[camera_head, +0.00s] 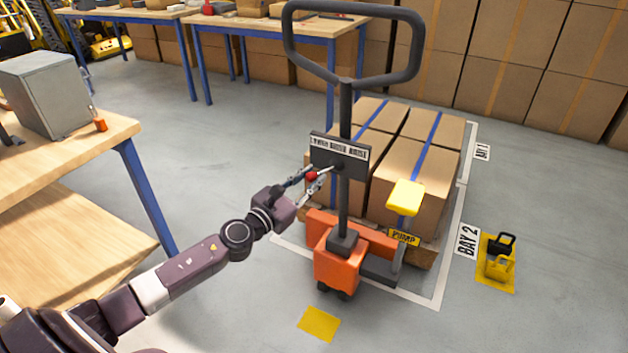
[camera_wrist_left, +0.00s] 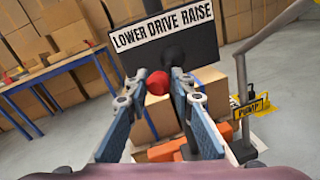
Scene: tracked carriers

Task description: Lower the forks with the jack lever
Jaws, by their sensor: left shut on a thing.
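The orange pallet jack (camera_head: 337,262) stands upright with a tall dark handle loop (camera_head: 415,45). A black plate (camera_wrist_left: 208,45) on its mast reads LOWER, DRIVE, RAISE in the left wrist view. The jack lever's red knob (camera_head: 311,176) sticks out to the left and below the plate, on the LOWER side; it also shows in the left wrist view (camera_wrist_left: 158,86). My left gripper (camera_head: 308,180) is shut on the knob. The forks are hidden under the wooden pallet (camera_head: 425,256), which bears several strapped cartons (camera_head: 408,190). My right gripper is not in view.
A yellow pedal (camera_head: 406,196) with a PUMP label stands right of the mast. White floor lines mark BAY 2 (camera_head: 467,240). A yellow block with a black handle (camera_head: 497,262) sits at right. A wooden workbench (camera_head: 110,128) is at left. Stacked cartons line the back.

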